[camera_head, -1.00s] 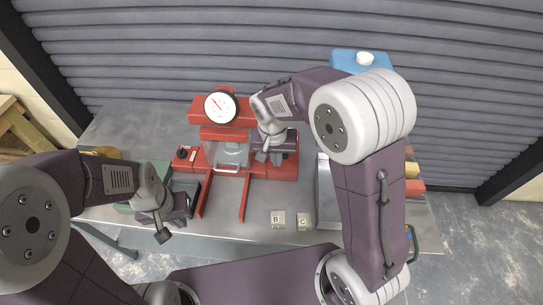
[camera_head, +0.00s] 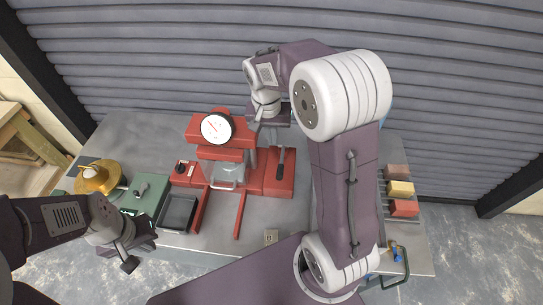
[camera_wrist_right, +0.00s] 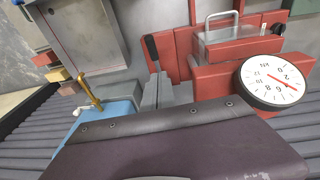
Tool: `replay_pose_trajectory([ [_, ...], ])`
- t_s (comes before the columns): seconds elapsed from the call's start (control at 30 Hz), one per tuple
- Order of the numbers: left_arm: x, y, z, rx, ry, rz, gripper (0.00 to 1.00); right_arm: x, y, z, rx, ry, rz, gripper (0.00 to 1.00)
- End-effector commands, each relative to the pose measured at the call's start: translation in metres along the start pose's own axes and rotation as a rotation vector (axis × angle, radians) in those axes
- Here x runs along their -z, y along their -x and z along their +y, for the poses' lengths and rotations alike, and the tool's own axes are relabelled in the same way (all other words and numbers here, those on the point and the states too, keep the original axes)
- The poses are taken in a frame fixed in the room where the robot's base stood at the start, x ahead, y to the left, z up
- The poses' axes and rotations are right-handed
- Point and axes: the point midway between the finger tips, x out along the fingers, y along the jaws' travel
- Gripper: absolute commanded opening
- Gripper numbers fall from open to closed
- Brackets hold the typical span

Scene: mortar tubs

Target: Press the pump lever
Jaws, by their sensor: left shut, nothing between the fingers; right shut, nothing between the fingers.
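The red press (camera_head: 222,152) stands on the grey bench, with a round white gauge on top. The pump lever (camera_head: 281,163), a dark handle, stands on the right part of its red base; it also shows in the right wrist view (camera_wrist_right: 152,51), left of the red frame. My right gripper (camera_head: 257,127) is shut and empty, behind and left of the lever in the head view. In the right wrist view its fingers (camera_wrist_right: 157,93) appear just below the lever; I cannot tell whether they touch it. My left gripper (camera_head: 138,257) is shut and empty near the bench's front left edge.
A dark tray (camera_head: 178,213), a green box (camera_head: 143,194) and a brass-coloured device (camera_head: 97,177) stand left of the press. Several coloured blocks (camera_head: 401,189) lie at the right. A blue box (camera_wrist_right: 105,118) shows in the right wrist view.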

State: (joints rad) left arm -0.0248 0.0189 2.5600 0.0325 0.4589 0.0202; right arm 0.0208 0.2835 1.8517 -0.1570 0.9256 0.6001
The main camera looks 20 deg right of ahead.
Motion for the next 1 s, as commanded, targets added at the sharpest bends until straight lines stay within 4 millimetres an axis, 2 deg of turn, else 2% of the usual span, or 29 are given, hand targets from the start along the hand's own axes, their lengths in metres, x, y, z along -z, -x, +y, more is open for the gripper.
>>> replay_pose_trajectory([
  [0.13, 0.000, 0.004, 0.000, 0.000, 0.000, 0.000, 0.00, 0.004, 0.004, 0.008, -0.002, -0.023, 0.000, 0.00],
  [0.43, 0.000, 0.004, 0.000, 0.000, 0.000, 0.000, 0.00, 0.004, 0.002, 0.008, -0.002, -0.023, 0.000, 0.00],
  [0.53, 0.001, 0.005, 0.000, 0.000, 0.000, 0.000, 0.00, 0.004, -0.004, 0.008, -0.003, -0.023, -0.001, 0.00],
  [0.67, 0.001, 0.010, 0.000, 0.000, 0.000, 0.000, 0.00, 0.003, -0.026, 0.009, -0.005, -0.023, -0.006, 0.00],
  [1.0, 0.003, 0.025, 0.001, 0.000, 0.000, 0.000, 0.00, 0.002, -0.099, 0.009, -0.005, -0.023, -0.006, 0.00],
])
